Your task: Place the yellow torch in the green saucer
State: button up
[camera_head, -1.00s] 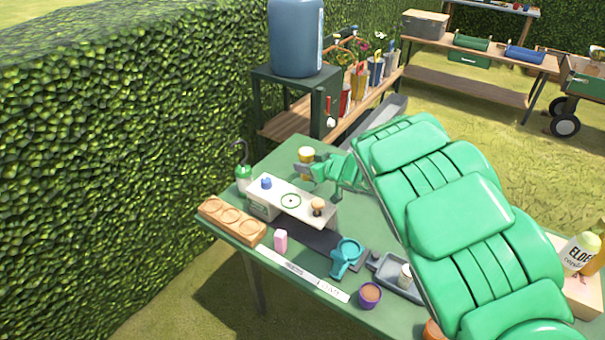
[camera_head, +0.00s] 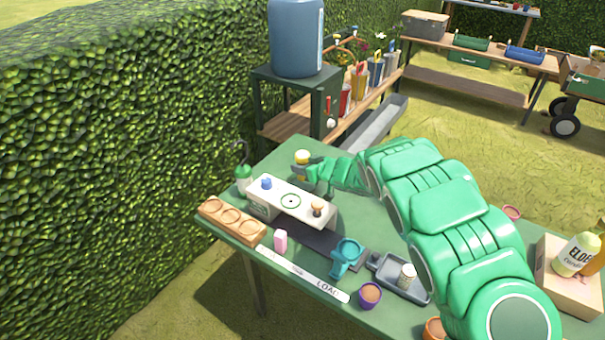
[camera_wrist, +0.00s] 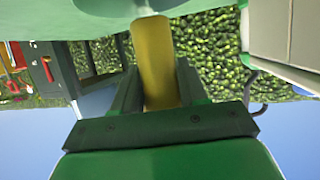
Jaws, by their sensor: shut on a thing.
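The yellow torch (camera_head: 302,172) is in my gripper (camera_head: 306,172) above the far left part of the green table, its pale round end up in the head view. In the wrist view the yellow torch (camera_wrist: 157,62) runs between the two fingers of my gripper (camera_wrist: 157,90), which is shut on it. The torch looks roughly upright. I cannot make out a green saucer for certain.
A wooden three-hollow tray (camera_head: 232,222), pink block (camera_head: 281,241), teal tool (camera_head: 346,257), purple pot (camera_head: 370,294) and grey tray (camera_head: 385,271) line the front. A green bottle (camera_head: 243,178) stands left.

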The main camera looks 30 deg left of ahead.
jog(key=shift+w+a+f, duration=0.2)
jog(key=shift+w+f, duration=0.05)
jog(key=shift+f, duration=1.6)
jog(key=o, duration=1.2)
jog(key=shift+f, duration=0.15)
jog(key=shift+d+r, duration=0.35)
jog(key=shift+v, duration=5.6)
jog(key=shift+f, duration=0.1)
